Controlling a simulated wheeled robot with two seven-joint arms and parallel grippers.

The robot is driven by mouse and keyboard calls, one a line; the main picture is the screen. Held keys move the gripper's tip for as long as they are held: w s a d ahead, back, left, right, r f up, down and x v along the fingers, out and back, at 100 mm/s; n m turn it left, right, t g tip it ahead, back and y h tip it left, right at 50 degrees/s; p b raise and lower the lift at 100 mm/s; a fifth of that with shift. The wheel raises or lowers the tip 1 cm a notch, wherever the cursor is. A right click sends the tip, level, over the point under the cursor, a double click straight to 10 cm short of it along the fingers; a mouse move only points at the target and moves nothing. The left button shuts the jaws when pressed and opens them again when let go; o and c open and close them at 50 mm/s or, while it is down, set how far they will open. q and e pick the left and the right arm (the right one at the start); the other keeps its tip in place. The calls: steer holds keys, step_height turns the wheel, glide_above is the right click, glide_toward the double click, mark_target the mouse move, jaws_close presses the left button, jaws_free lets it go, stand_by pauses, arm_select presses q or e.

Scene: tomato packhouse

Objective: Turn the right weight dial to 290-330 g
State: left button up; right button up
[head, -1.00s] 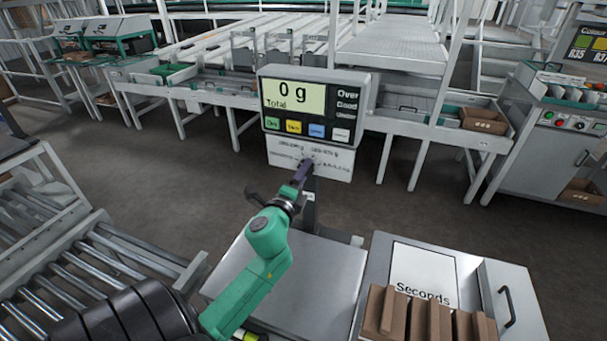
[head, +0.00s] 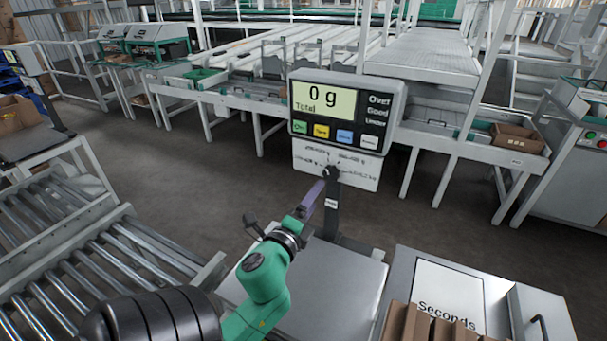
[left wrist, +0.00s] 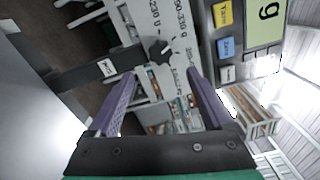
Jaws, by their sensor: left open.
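The weight dial (head: 331,172) is a small black knob on the white label plate (head: 358,172) under the scale display (head: 340,108), which reads 0 g. In the left wrist view the dial (left wrist: 160,50) shows larger, with printed gram ranges around it, partly cut off and too small to read surely. I cannot tell its setting. My left gripper (head: 318,188) has purple fingers just below and left of the dial in the head view. In the left wrist view its fingers (left wrist: 157,76) are spread wide and empty, with the dial beyond the gap between them. My right gripper is not in view.
The scale's bare metal platform (head: 335,285) lies below the display. A bin marked Seconds (head: 440,292) with brown cartons stands at right. A roller conveyor (head: 90,270) is at left. Grey floor lies between the scale and the packing line behind.

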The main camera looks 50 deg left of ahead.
arm_select(q)
steer(key=b+v, duration=0.1)
steer(key=v, duration=0.5)
steer(key=shift+w+b, duration=0.1)
steer(key=shift+b, duration=0.25)
